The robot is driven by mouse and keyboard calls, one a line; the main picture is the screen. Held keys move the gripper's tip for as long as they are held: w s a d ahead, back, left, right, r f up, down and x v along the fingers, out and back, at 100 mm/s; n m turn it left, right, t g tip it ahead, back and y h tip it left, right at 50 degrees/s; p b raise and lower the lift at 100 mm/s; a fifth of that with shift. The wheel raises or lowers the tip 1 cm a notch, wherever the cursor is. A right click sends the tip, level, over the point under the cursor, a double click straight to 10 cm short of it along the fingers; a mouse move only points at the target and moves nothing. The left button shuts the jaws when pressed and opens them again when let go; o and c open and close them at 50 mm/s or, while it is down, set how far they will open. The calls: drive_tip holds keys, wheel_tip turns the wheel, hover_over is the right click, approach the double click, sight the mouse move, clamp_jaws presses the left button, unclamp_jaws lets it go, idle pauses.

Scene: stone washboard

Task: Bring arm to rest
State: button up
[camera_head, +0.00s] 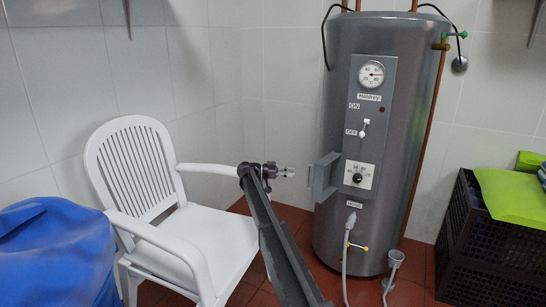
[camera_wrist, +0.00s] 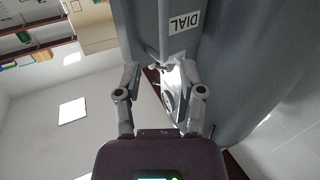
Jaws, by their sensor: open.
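My gripper (camera_head: 288,172) is at the end of my arm in the middle of the head view, just left of a grey water heater (camera_head: 395,130). In the wrist view my gripper (camera_wrist: 161,70) has its two fingers spread apart, with nothing visibly held between them. A small grey hinged cover (camera_head: 322,178) stands swung out from the heater's panel, close to the fingertips on their right. I cannot tell whether they touch.
The heater's panel has a round gauge (camera_head: 371,75), a switch (camera_head: 364,128) labelled OFF and a dial (camera_head: 357,178). A white chair (camera_head: 195,245) is left of my arm, with a blue covered thing (camera_head: 58,255) at far left. Black crates (camera_head: 490,250) stand at right.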

drive_tip(key=s+d+f+n+y, duration=0.3)
drive_tip(key=s+f, duration=0.1)
drive_tip(key=s, duration=0.4)
drive_tip(key=s+d+f+n+y+p, duration=0.1)
drive_tip(key=s+d+f+n+y, duration=0.2)
drive_tip(key=s, duration=0.6)
drive_tip(key=s+d+f+n+y, duration=0.2)
drive_tip(key=s+f+n, duration=0.2)
drive_tip(key=s, duration=0.4)
drive_tip(key=s+a+f+n+t+y+p, duration=0.1)
drive_tip(key=s+a+f+n+y, duration=0.3)
drive_tip(key=s, duration=0.8)
drive_tip(key=s+a+n+t+y+p, duration=0.15)
drive_tip(key=s+n+y, duration=0.4)
drive_tip(key=s, duration=0.75)
wheel_tip(320, 180, up, 37)
drive_tip(key=p, duration=3.7)
drive_tip(key=shift+w+r+g, duration=0.15)
drive_tip(key=shift+r+g, duration=0.05)
drive_tip(key=shift+g, duration=0.15)
drive_tip(key=shift+d+m, duration=0.1)
drive_tip(key=shift+m, duration=0.15)
